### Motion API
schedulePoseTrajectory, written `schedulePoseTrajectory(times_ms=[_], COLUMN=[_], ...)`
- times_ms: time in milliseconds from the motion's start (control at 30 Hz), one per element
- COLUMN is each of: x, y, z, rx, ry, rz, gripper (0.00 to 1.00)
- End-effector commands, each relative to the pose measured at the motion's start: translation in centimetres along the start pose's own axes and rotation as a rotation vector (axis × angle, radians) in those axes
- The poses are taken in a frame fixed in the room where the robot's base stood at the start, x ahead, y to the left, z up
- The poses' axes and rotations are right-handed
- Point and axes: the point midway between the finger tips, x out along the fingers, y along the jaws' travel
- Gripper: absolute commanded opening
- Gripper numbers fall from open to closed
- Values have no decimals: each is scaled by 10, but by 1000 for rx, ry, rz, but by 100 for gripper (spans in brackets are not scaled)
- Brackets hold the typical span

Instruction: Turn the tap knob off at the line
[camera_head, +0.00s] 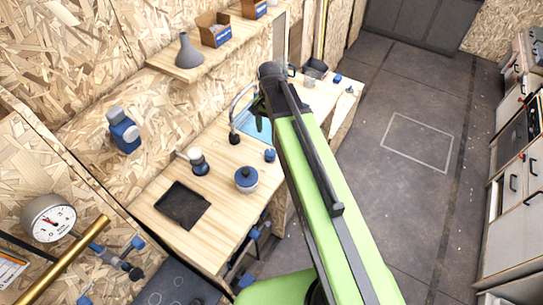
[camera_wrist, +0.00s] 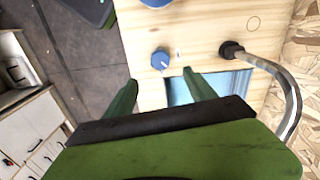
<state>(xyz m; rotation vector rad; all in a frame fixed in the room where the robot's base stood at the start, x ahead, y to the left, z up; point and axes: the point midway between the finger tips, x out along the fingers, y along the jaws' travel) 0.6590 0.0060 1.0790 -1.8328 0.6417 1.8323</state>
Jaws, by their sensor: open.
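The blue tap knob (camera_wrist: 160,59) sits on the light wooden counter beside the sink (camera_wrist: 180,92), and it also shows in the head view (camera_head: 270,155). A small pale mark, perhaps the line, is on the wood just right of the knob in the wrist view. A pale pointer seems to show on the knob, but its exact angle is unclear. The curved metal tap (camera_wrist: 290,92) rises from a dark base on the counter. My gripper (camera_wrist: 160,82) is open and empty. Its green fingers are apart, with the knob beyond them, roughly between their lines. No contact shows.
In the head view, a blue pot (camera_head: 246,179), a blue-and-white item (camera_head: 198,161) and a black square panel (camera_head: 183,204) are on the counter. A shelf (camera_head: 190,66) holds a grey funnel (camera_head: 188,51). Open floor (camera_head: 400,150) lies to the right.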

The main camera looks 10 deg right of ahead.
Motion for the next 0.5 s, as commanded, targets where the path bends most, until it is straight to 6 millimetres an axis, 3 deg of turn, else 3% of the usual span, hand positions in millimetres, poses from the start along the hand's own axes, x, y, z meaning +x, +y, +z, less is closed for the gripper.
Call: schedulePoseTrajectory(times_ms=[33, 500], x=[23, 115], y=[0, 0], z=[0, 0], rx=[0, 0], ry=[0, 0], rz=[0, 0], gripper=[64, 64])
